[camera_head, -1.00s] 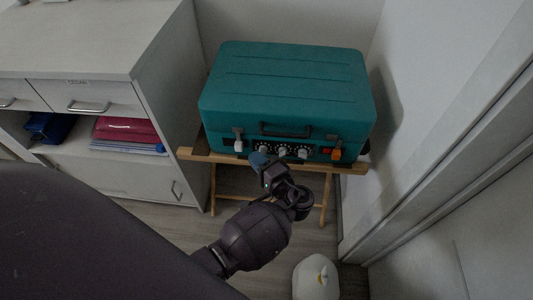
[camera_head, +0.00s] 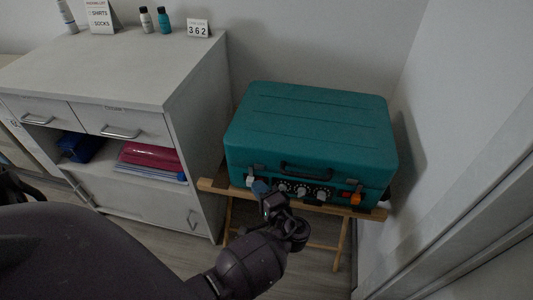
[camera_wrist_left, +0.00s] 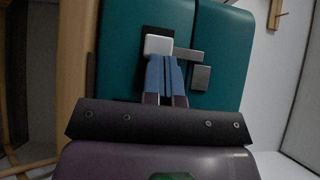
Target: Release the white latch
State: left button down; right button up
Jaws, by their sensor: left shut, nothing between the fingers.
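The teal case (camera_head: 310,130) stands closed on a wooden folding stand. The white latch (camera_head: 251,181) is at the left of its front, and it shows in the wrist view (camera_wrist_left: 158,44) as a pale block in a dark recess. A grey bar (camera_wrist_left: 189,54) runs from it across the seam towards a grey plate (camera_wrist_left: 201,77) on the lid. My left gripper (camera_head: 261,187) is shut and empty, just right of the latch in the head view. Its blue fingertips (camera_wrist_left: 164,62) reach the latch's edge; I cannot tell whether they touch. My right gripper is not in view.
Several knobs (camera_head: 303,190), a black handle (camera_head: 305,172) and an orange latch (camera_head: 355,198) are on the case front. The wooden stand (camera_head: 340,208) runs below. A white cabinet (camera_head: 190,110) is close on the left, a wall (camera_head: 445,130) on the right.

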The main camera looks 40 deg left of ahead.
pick_arm(q)
jog(key=v, duration=1)
jog(key=shift+s+d, duration=0.2)
jog(key=shift+d, duration=0.15)
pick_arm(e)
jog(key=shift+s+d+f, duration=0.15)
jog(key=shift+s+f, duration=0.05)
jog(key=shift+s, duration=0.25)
